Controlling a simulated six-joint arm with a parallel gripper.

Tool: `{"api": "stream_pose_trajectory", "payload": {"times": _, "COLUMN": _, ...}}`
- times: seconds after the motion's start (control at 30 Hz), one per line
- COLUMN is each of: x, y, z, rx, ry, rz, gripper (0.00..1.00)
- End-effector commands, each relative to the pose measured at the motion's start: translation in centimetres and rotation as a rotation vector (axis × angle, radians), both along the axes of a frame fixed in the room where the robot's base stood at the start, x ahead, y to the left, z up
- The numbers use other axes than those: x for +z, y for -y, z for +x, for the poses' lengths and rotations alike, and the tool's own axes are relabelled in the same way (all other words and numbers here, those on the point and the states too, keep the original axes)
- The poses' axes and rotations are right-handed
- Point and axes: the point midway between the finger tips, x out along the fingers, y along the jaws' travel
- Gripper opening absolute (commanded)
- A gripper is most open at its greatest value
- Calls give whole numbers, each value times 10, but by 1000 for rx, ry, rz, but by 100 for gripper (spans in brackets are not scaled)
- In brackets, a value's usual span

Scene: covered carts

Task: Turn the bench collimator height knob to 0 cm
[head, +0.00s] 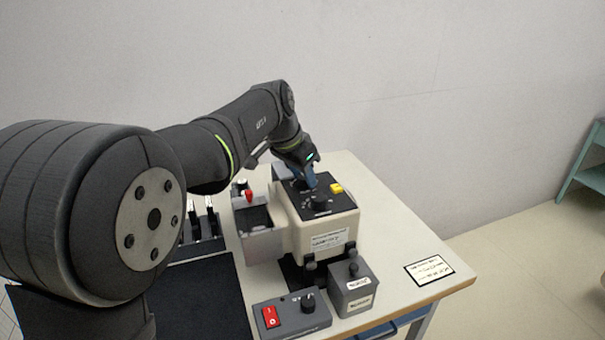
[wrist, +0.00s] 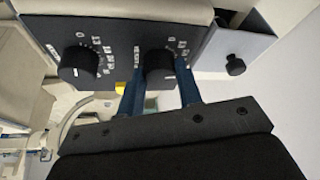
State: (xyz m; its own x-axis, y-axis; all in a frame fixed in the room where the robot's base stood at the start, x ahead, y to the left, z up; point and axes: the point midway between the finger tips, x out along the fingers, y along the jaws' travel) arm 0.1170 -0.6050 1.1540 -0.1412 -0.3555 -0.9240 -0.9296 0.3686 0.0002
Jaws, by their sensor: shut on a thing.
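The bench collimator (head: 325,232) is a cream housing on the table, with a black top panel that bears two black knobs. My gripper (head: 309,180) is over the far part of this panel. In the wrist view my gripper (wrist: 160,84) has its blue fingers on both sides of one black knob (wrist: 159,66) and is shut on it. The other knob (wrist: 78,65) is free, to the left; it also shows as the nearer knob (head: 320,201) in the head view. The scale marks and labels are too small to read, so I cannot tell the held knob's setting.
A yellow button (head: 336,187) is on the panel near my fingers. A grey box with a small knob (head: 353,286) and a control box with a red switch (head: 291,314) stand in front. An open grey bin (head: 262,242) is at the left. The table's right side is clear around a label card (head: 429,270).

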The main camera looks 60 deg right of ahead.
Motion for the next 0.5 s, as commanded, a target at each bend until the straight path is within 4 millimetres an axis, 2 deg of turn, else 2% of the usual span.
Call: {"api": "stream_pose_trajectory", "payload": {"times": 0.5, "x": 0, "y": 0, "z": -4, "rx": 483, "ry": 2, "rz": -3, "gripper": 9}}
